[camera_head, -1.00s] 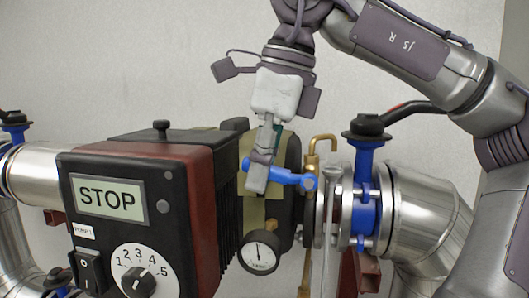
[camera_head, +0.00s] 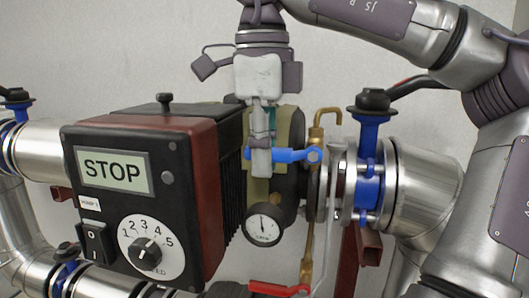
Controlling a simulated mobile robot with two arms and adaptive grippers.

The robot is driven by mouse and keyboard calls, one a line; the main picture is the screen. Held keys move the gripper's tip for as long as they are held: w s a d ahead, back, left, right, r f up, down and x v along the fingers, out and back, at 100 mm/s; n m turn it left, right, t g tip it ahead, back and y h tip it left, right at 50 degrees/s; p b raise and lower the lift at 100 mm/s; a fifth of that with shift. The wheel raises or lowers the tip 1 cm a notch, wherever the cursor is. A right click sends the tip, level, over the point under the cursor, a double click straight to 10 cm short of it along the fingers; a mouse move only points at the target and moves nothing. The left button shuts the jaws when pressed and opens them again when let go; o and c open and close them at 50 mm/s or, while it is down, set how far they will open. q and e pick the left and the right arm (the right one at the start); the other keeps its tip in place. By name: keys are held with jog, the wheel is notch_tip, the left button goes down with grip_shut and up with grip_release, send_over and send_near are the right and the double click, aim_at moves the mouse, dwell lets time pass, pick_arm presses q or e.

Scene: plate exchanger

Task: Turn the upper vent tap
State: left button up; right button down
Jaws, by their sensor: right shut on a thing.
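The upper vent tap (camera_head: 313,154) sits on the brass pipe in the head view. Its blue lever (camera_head: 290,155) points left and lies about level. My right gripper (camera_head: 261,158) comes down from above and is shut on the lever's left end, with its fingers hiding that end. My left gripper does not show.
A red lever (camera_head: 278,289) sits lower on the same brass line (camera_head: 307,262). The black and red pump box (camera_head: 155,190), with a STOP display and dial, stands left. A gauge (camera_head: 263,225) hangs below the lever. A blue-stemmed valve (camera_head: 368,150) and steel pipe stand right.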

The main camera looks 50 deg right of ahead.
jog(key=c, duration=1.1)
grip_release()
jog(key=shift+f, duration=0.1)
